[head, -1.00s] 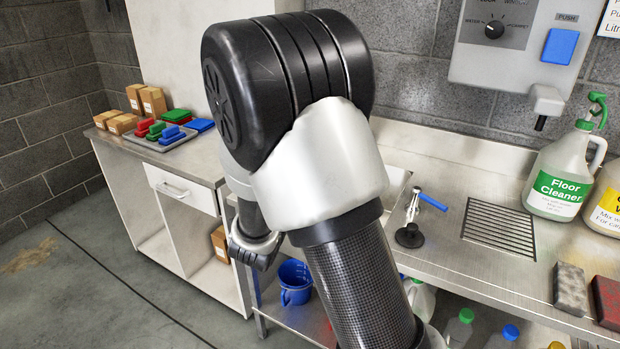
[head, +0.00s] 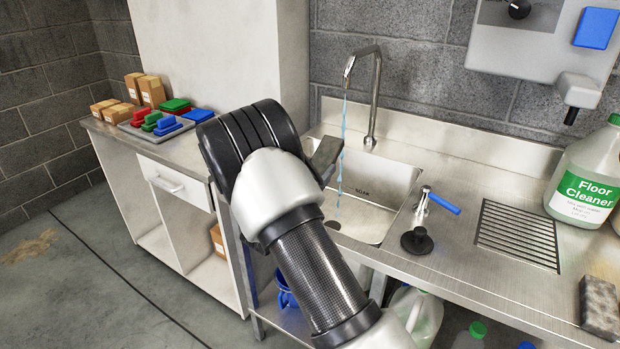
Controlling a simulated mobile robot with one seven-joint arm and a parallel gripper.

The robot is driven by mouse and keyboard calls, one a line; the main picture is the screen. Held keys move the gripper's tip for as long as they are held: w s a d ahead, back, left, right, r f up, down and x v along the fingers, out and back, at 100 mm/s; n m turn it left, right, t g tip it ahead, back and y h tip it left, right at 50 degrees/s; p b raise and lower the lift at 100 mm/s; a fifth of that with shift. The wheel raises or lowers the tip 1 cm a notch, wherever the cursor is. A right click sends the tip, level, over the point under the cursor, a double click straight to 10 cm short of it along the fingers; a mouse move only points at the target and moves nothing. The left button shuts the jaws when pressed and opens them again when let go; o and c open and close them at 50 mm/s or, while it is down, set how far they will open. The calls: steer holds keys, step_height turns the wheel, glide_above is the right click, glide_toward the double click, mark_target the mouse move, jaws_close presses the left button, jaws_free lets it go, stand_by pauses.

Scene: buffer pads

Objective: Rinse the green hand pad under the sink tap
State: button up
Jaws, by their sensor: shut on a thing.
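The steel tap (head: 373,95) arches over the sink basin (head: 375,182), and a thin stream of water (head: 341,150) falls from it. My arm reaches in from the lower front, and its end is at the left side of the sink. A dull grey-green slab (head: 326,158) sticks out past my wrist, close to the left of the stream; it looks like the hand pad, heavily soiled. I cannot tell whether the water touches it. My gripper is shut on it, with its fingers mostly hidden behind my arm.
A lever fitting with a blue handle (head: 441,203) and a black plug (head: 417,241) are right of the basin. A drain grille (head: 517,235), floor cleaner jug (head: 583,175) and grey block (head: 600,307) lie further right. A tray (head: 140,132) of coloured pads stands left.

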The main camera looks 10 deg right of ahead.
steer(key=shift+f+b+x, duration=0.2)
steer(key=shift+b+x, duration=0.2)
steer(key=shift+x, duration=1.55)
steer(key=shift+f+b+x, duration=0.15)
steer(key=shift+b+x, duration=0.25)
steer(key=shift+x, duration=1.5)
stand_by(0.8)
steer(key=v, duration=0.3)
steer(key=p+v, duration=0.1)
steer(key=v, duration=0.3)
steer(key=r+p+v, duration=0.1)
steer(key=v, duration=0.3)
steer(key=shift+s+a, duration=0.15)
steer(key=shift+s, duration=0.05)
stand_by(0.4)
